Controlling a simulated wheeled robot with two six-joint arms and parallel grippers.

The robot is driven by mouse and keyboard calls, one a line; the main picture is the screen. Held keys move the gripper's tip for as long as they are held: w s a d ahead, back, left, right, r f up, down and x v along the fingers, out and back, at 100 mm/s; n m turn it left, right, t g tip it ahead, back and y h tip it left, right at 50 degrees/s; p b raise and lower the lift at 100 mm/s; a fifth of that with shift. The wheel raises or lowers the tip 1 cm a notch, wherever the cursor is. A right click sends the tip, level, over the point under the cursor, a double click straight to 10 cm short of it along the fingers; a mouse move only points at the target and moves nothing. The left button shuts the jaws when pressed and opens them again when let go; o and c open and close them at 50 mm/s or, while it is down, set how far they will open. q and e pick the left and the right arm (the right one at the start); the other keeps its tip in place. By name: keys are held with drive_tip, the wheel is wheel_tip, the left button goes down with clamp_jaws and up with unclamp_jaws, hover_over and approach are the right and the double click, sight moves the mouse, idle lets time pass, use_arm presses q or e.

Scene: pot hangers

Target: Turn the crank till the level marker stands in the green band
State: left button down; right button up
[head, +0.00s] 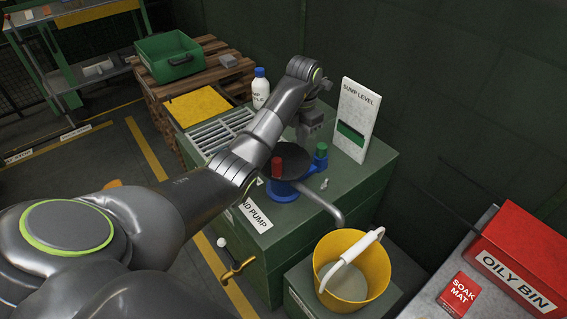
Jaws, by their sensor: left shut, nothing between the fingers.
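The white "SUMP LEVEL" board (357,108) stands upright on the green cabinet top, with a dark green band (350,134) low on its face. I cannot make out a separate level marker. A blue hand pump (283,191) with a dark round disc (292,158) and a red knob (277,166) stands in front of it. A brass crank (238,269) with a pale knob is on the cabinet's front side. My left gripper (311,133) is shut and empty, above the disc's far side and left of the board; whether it touches anything is unclear. My right gripper is not in view.
A yellow bucket (375,272) with a white-gripped handle stands below the spout (325,206). A white bottle (261,87) and a grating (219,131) are behind my left arm. A red oily bin (518,259) is at the right.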

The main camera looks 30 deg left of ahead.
use_arm(q)
drive_tip(key=shift+w+a, duration=0.2)
drive_tip(key=shift+a, duration=0.7)
drive_tip(key=shift+w+a, duration=0.15)
drive_tip(key=shift+a, duration=0.75)
drive_tip(key=shift+s+a+p, duration=0.2)
drive_tip(key=shift+s+a, duration=0.15)
drive_tip(key=shift+a, duration=0.35)
drive_tip(key=shift+s+a+p, duration=0.15)
drive_tip(key=shift+s+a, duration=0.15)
drive_tip(key=shift+a, duration=0.35)
drive_tip(key=shift+s+a+r+p, duration=0.15)
drive_tip(key=shift+s+a+p, duration=0.25)
drive_tip(key=shift+p, duration=0.2)
drive_tip(key=shift+s+a+p, duration=0.55)
drive_tip(key=shift+s, duration=0.35)
drive_tip(key=shift+s+p, duration=0.85)
drive_tip(key=shift+p, duration=0.05)
drive_tip(key=shift+s+p, duration=0.3)
drive_tip(key=shift+s, duration=0.3)
drive_tip(key=shift+s+d+p, duration=0.35)
drive_tip(key=shift+s+p, duration=0.4)
drive_tip(key=shift+s, duration=0.05)
drive_tip(key=shift+s+d, duration=0.2)
drive_tip(key=shift+s, duration=0.35)
drive_tip(key=shift+s+d+p, duration=0.8)
drive_tip(key=shift+s+d, duration=0.2)
drive_tip(key=shift+d, duration=0.25)
drive_tip(key=shift+f, duration=0.2)
drive_tip(key=shift+w, duration=0.1)
